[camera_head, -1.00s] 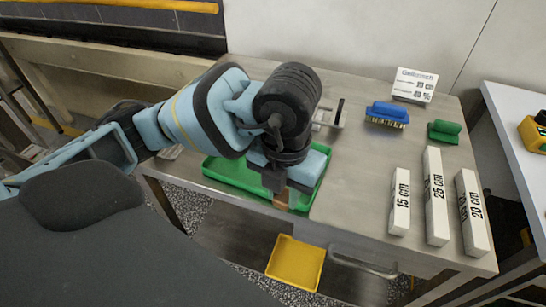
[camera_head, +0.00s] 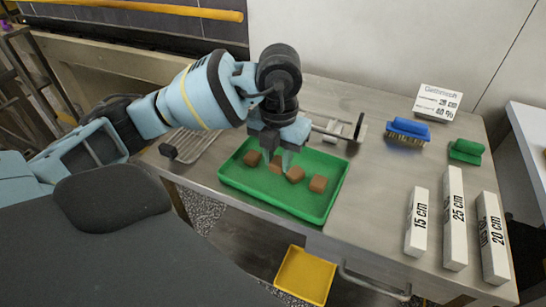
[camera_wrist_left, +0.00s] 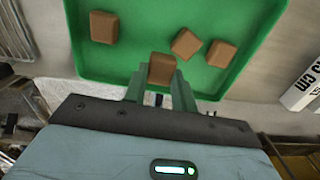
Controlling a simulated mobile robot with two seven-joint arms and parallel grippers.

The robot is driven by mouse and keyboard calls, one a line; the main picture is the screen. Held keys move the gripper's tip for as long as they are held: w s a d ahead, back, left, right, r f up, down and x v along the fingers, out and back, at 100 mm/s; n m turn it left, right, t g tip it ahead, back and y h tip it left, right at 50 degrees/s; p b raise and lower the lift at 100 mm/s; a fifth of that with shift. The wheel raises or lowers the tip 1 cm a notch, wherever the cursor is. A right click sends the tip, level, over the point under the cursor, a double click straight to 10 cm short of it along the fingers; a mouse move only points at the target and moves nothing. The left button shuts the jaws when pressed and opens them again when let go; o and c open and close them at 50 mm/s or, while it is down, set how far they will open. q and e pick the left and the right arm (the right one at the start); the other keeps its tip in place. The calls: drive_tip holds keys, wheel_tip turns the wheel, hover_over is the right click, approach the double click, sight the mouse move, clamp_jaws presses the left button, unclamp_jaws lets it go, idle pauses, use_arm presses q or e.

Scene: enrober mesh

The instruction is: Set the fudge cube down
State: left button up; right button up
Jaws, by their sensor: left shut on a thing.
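My left gripper (camera_head: 283,162) is shut on a brown fudge cube (camera_wrist_left: 161,69), which shows between its fingers in the left wrist view. In the head view this cube (camera_head: 275,164) is partly hidden by the gripper, over the green tray (camera_head: 298,208). I cannot tell whether it touches the tray floor. Other fudge cubes lie in the tray: one to the left (camera_head: 252,158) and two to the right, one nearer (camera_head: 296,174) and one farther right (camera_head: 318,183). The two right ones (camera_wrist_left: 185,43) are close together in the left wrist view. My right gripper is not in view.
A wire rack (camera_head: 197,146) lies left of the tray and a metal tool (camera_head: 335,131) behind it. A blue brush (camera_head: 408,129), a green brush (camera_head: 466,151) and several white length blocks (camera_head: 454,218) stand to the right. A yellow tray (camera_head: 305,275) is below the table edge.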

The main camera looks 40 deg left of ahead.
sight(273, 160)
use_arm(q)
drive_tip(key=shift+w+a+f, duration=0.1)
drive_tip(key=shift+w+a, duration=0.55)
drive_tip(key=shift+a, duration=0.25)
drive_tip(key=shift+w+a, duration=0.3)
drive_tip(key=shift+a, duration=0.1)
drive_tip(key=shift+a+f, duration=0.1)
drive_tip(key=shift+f, duration=1.7)
drive_tip(key=shift+f, duration=0.2)
drive_tip(key=o, duration=0.5)
drive_tip(key=shift+r, duration=0.1)
wheel_tip(273, 160, up, 12)
drive_tip(key=p, duration=0.1)
